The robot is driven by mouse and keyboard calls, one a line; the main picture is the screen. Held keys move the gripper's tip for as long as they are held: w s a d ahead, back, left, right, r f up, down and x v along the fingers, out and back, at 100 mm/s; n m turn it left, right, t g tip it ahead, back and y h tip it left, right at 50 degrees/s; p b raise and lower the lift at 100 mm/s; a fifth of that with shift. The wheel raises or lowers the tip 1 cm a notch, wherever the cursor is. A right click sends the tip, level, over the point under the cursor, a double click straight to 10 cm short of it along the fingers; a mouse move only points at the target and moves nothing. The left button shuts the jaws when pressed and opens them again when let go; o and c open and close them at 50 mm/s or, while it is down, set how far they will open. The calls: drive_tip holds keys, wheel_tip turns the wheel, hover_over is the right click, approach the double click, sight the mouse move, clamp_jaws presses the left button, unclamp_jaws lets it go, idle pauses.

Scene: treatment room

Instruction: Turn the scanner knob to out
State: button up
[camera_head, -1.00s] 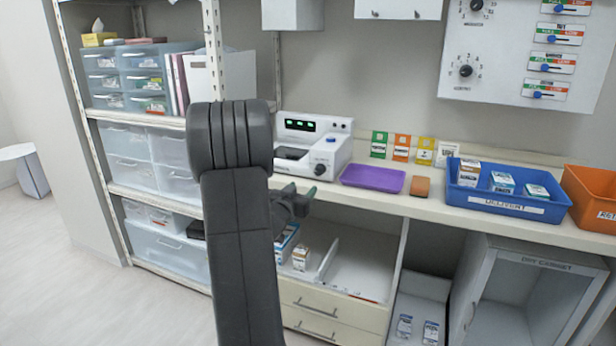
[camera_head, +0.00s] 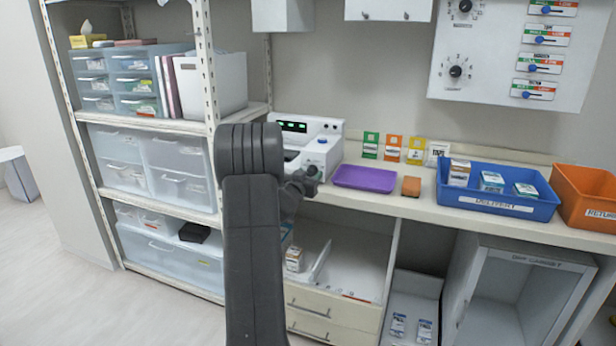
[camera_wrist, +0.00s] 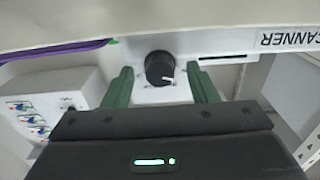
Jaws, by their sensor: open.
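The scanner (camera_head: 316,135) is a white machine on the counter with green lit digits and a blue button. Its black knob (camera_wrist: 160,68) shows in the wrist view, with a white pointer mark at its lower right. In that view my gripper (camera_wrist: 163,84) is open, with one green finger on each side of the knob and a gap on both sides. In the head view my gripper (camera_head: 312,178) is in front of the scanner and hides the knob. I cannot read any setting labels by the knob.
A purple tray (camera_head: 365,178) and an orange-brown block (camera_head: 411,186) lie right of the scanner. A blue delivery bin (camera_head: 500,208) and an orange bin (camera_head: 590,185) stand further right. Drawer shelves (camera_head: 150,165) are on the left. A wall panel (camera_head: 490,80) has other knobs and sliders.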

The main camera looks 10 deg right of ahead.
drive_tip(key=c, duration=1)
